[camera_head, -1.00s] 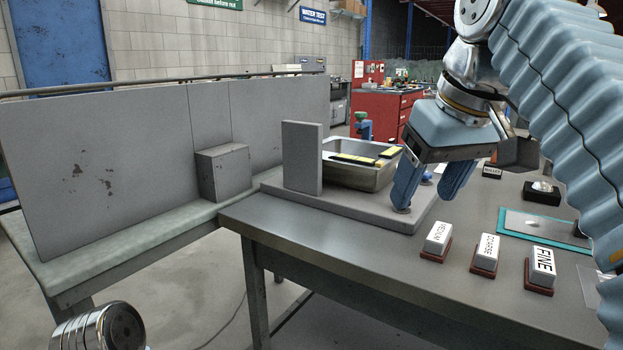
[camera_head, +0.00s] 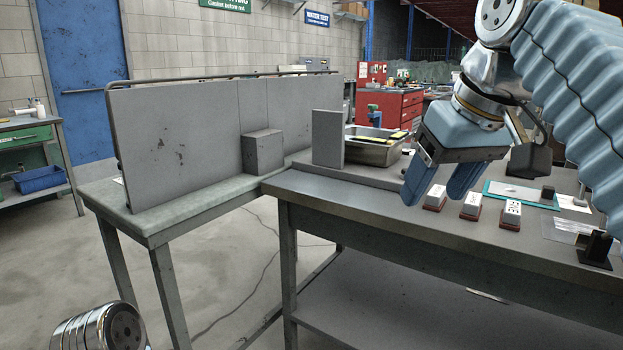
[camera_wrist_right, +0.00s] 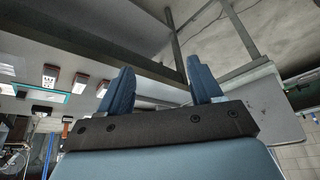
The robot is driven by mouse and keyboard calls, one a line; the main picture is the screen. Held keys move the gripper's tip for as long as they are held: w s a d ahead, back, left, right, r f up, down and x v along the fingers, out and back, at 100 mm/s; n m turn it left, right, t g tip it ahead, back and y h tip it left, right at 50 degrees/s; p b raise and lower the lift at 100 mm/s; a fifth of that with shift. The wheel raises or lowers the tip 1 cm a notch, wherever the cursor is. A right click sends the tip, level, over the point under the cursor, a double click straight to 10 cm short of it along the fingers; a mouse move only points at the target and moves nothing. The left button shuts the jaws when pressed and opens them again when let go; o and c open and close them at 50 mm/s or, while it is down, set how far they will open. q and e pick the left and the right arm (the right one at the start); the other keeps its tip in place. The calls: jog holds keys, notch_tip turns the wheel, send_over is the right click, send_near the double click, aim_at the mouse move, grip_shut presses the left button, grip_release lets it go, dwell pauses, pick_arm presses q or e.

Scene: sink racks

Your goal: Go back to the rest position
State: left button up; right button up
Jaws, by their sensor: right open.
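My right gripper (camera_head: 432,190) is open and empty, with blue fingers pointing down in front of the grey bench (camera_head: 350,213). In the right wrist view its two fingers (camera_wrist_right: 160,85) stand well apart with nothing between them. Of my left arm only a round metal part shows at the bottom left of the head view; the left gripper is out of view.
A metal sink basin (camera_head: 372,152) and a grey upright panel (camera_head: 328,138) are farther back. A side bench (camera_head: 150,222) with tall grey boards (camera_head: 185,140) stands left. Open floor lies in front.

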jog(key=w+d+f+m+t+y, duration=0.2)
jog(key=w+d+f+m+y, duration=0.1)
jog(key=w+d+f, duration=0.75)
jog(key=w+f+m+y, duration=0.1)
jog(key=w+f, duration=0.2)
jog(key=f, duration=0.9)
jog(key=w+f+m, duration=0.1)
jog(key=w+f, duration=0.1)
jog(key=f, duration=1)
jog(key=s+a+f+g, duration=0.1)
jog(key=s+a+f, duration=0.1)
jog(key=a+f, duration=0.35)
jog(key=s+a+f+g, duration=0.1)
jog(key=s+a+f, duration=0.1)
jog(key=f, duration=0.7)
jog(key=s+a+f+g, duration=0.1)
jog(key=s+a+f, duration=0.2)
jog(key=f, duration=0.5)
jog(key=s+a+f+g, duration=0.1)
jog(key=s+a+f, duration=0.1)
jog(key=s+f, duration=0.4)
jog(key=s+a+f+g+h, duration=0.1)
jog(key=s+a+f+g, duration=0.1)
jog(key=s+f, duration=0.5)
jog(key=s+a, duration=0.1)
jog(key=s, duration=0.4)
jog(key=shift+s+f+h, duration=0.3)
jog(key=shift+s, duration=0.05)
